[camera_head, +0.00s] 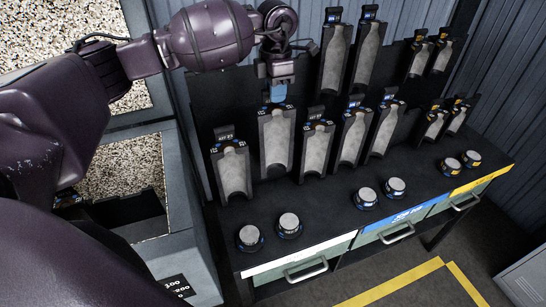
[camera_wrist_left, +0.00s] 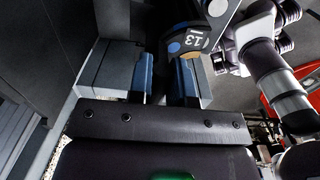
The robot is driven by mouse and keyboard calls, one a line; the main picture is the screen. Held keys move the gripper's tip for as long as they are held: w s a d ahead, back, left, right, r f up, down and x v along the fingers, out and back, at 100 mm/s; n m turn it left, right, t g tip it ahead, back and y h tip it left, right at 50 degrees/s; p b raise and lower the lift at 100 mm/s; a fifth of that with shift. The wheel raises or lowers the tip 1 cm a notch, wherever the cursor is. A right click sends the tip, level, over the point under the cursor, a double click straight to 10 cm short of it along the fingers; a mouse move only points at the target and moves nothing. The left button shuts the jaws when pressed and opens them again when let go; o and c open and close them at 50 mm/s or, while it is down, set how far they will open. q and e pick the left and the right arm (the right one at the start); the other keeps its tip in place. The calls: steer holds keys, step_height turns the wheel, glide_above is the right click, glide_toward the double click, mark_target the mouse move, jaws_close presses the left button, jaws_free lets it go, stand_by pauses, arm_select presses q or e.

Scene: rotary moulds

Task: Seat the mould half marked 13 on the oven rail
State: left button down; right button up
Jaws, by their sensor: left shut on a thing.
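My left gripper (camera_head: 278,93) reaches down from the top middle of the head view. It is shut on the top end of a mould half (camera_head: 277,142), a long grey trough in a dark frame, held upright in front of the rack. Its tag is too small to read there. No oven rail can be made out in either view. My right gripper is not in view.
Several other mould halves stand on the dark rack (camera_head: 290,190), close on the right of the held one. Round pucks (camera_head: 289,224) sit on the bench top, above drawers with handles (camera_head: 305,270).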

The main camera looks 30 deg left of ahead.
arm_select(q)
steer(key=shift+w+r+p, duration=0.1)
steer(key=shift+r+p, duration=0.25)
steer(key=shift+r, duration=0.95)
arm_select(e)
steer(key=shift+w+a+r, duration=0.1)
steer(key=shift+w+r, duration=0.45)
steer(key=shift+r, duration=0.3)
arm_select(q)
steer(key=shift+r, duration=0.15)
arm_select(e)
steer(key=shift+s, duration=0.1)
arm_select(q)
steer(key=shift+r+p, duration=0.3)
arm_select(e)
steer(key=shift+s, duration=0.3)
